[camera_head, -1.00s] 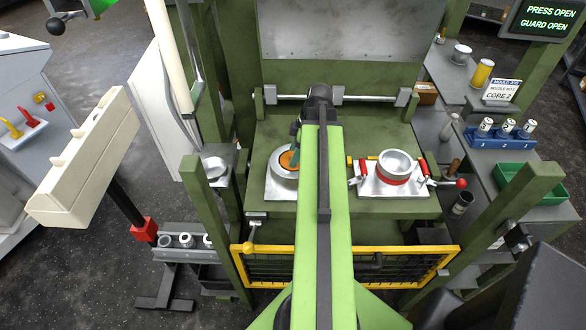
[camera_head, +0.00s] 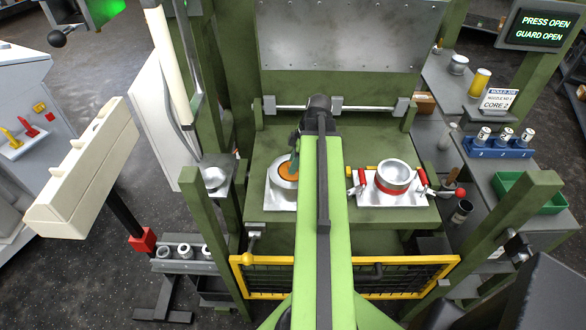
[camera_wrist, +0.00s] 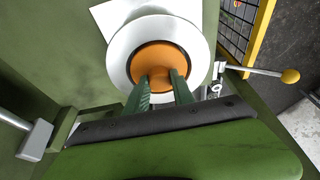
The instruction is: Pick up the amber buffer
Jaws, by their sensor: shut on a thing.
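The amber buffer is an orange round piece (camera_wrist: 155,58) at the pale round mould (camera_wrist: 118,62) on the left of the press bed. In the head view the buffer (camera_head: 288,171) shows beside my arm, over the mould's opening (camera_head: 282,186). My gripper (camera_wrist: 160,77) has its two green fingers closed on the near part of the buffer. In the head view my gripper (camera_head: 294,160) is mostly hidden behind my arm. I cannot tell whether the buffer is clear of the mould.
A second mould with a red band (camera_head: 392,182) and red handles sits right of my arm. The yellow guard frame (camera_head: 410,262) crosses the front, and green posts (camera_head: 205,225) stand at the sides. A yellow cylinder (camera_head: 480,82) stands on the right bench. The sign reads PRESS OPEN, GUARD OPEN.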

